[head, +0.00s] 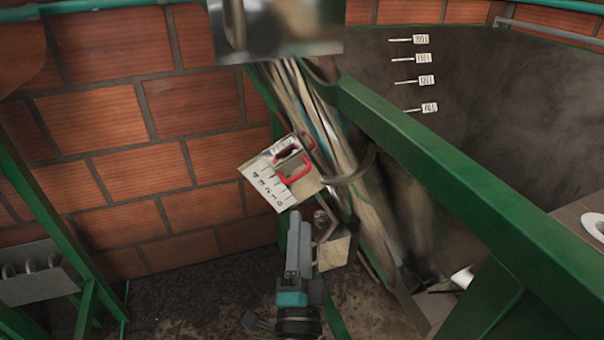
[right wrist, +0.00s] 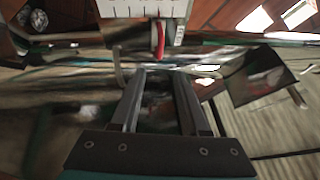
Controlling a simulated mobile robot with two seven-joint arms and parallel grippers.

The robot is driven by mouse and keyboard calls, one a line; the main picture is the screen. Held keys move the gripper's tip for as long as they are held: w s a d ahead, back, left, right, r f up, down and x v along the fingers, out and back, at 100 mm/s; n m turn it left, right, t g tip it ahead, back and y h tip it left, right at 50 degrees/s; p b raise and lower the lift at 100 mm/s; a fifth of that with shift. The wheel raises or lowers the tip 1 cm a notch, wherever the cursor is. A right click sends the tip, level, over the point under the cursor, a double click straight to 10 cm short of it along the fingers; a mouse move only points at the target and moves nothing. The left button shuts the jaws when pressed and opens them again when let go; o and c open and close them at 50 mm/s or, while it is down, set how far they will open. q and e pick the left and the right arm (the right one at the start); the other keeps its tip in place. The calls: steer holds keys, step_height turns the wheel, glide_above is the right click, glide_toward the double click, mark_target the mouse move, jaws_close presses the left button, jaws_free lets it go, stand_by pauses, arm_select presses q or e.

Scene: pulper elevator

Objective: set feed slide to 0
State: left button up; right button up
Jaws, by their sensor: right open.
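The feed slide's scale plate (head: 268,184) is a tilted white panel with numbered marks, in the middle of the head view. A red handle (head: 294,167) sits on it towards its upper right side, away from the printed digits. In the right wrist view the plate (right wrist: 125,9) shows at the top edge, with part of the red handle (right wrist: 158,38) hanging below it. My right gripper (head: 299,222) is just below the plate, apart from it. In the wrist view its two fingers (right wrist: 160,72) are spread with nothing between them. My left gripper is not in view.
A green beam (head: 450,170) runs diagonally on the right, beside a grey tank wall with level tags (head: 424,58). A metal box (head: 275,30) hangs above the plate. A brick wall (head: 120,120) stands behind. A panel with hooks (head: 35,275) is at lower left.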

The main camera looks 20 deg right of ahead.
mark_target(302, 171)
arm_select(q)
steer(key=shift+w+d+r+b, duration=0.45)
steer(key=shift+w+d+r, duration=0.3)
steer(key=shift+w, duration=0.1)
arm_select(e)
steer(key=shift+x, duration=6.05)
steer(key=shift+c, duration=0.2)
steer(key=c, duration=0.6)
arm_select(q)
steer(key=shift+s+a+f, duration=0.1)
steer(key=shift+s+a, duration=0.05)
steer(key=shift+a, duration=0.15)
arm_select(e)
jaws_close()
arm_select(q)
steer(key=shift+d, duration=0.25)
